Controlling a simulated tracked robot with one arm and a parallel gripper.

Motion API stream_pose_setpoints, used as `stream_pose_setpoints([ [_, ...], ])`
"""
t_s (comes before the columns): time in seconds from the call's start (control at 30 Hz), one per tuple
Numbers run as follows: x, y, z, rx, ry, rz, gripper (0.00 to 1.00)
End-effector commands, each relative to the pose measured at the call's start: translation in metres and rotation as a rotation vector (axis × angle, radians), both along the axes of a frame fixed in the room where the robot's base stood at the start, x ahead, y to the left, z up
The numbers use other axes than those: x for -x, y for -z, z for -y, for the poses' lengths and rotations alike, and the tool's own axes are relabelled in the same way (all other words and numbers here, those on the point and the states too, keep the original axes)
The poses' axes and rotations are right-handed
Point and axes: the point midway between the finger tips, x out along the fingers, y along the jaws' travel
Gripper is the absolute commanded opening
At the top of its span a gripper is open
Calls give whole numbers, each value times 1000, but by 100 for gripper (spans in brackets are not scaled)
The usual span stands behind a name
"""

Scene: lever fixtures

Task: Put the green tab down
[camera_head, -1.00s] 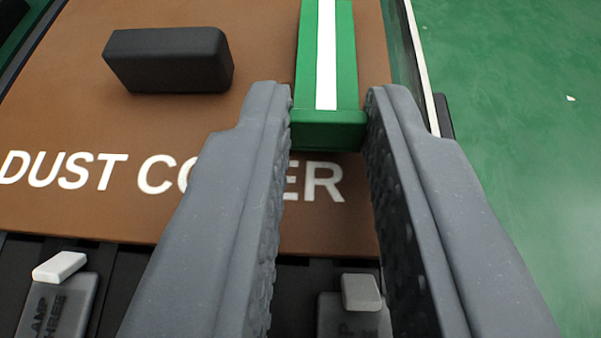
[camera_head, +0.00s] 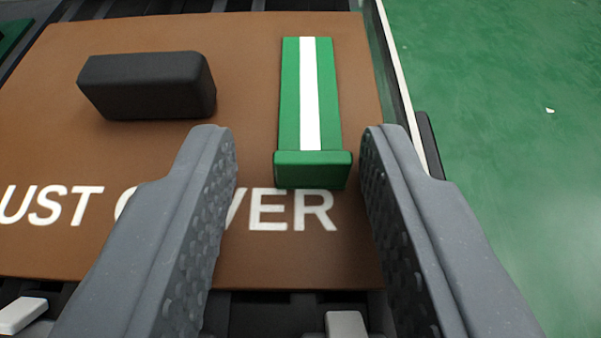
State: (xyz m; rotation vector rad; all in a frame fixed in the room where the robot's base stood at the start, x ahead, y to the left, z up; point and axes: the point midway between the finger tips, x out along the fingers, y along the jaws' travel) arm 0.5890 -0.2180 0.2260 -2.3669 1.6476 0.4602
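The green tab (camera_head: 312,170) with a white stripe lies along the brown dust cover panel (camera_head: 100,246), its thicker near end toward me. My gripper (camera_head: 300,145) is open, with one grey finger on each side of the tab's near end. The right finger is close to the tab, and a wider gap shows on the left. Neither finger appears to grip it. The left finger hides part of the white lettering on the panel.
A black block (camera_head: 148,87) sits on the panel left of the tab. Pale lever ends (camera_head: 346,324) show below the panel's near edge, with another at lower left (camera_head: 22,314). Green floor (camera_head: 500,90) lies beyond the panel's right edge.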

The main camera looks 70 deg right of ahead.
Motion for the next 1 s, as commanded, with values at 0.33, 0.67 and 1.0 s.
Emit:
stream_pose_setpoints([
  [0.33,17,-23,-42,-6,-1,-9,40],
  [0.67,35,-45,-92,-4,-2,-6,40],
  [1.0,41,-49,-105,-2,2,-5,40],
])
